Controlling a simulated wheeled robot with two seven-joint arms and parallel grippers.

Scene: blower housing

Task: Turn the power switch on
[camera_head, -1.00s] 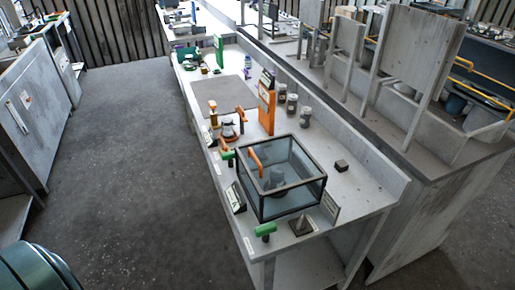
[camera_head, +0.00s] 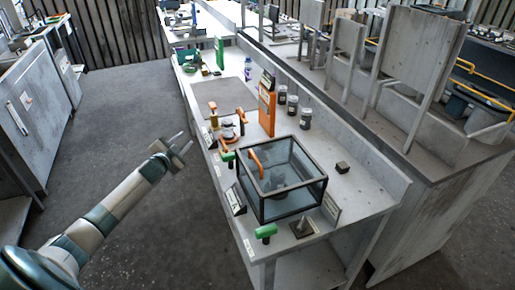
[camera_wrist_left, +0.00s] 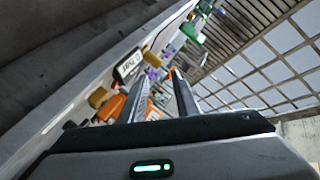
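No part that I can clearly identify as the power switch shows. On the long workbench (camera_head: 348,215) stands a dark-framed clear box (camera_head: 283,205), with an orange handle (camera_head: 254,160) at its back left. An orange upright unit (camera_head: 266,108) stands behind the box. Small dark sloped panels sit along the bench's front edge, one of them beside the box (camera_head: 235,198). My left gripper (camera_head: 185,143) is over the aisle left of the bench, apart from everything. In the left wrist view its two fingers (camera_wrist_left: 160,92) stand apart with nothing held. My right gripper is out of view.
Green-handled parts stand at the bench's near edge (camera_head: 266,231) and left of the box (camera_head: 228,156). Several dark jars (camera_head: 292,104) stand behind the box. A small dark block (camera_head: 342,167) lies to its right. The aisle floor (camera_head: 120,110) is free.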

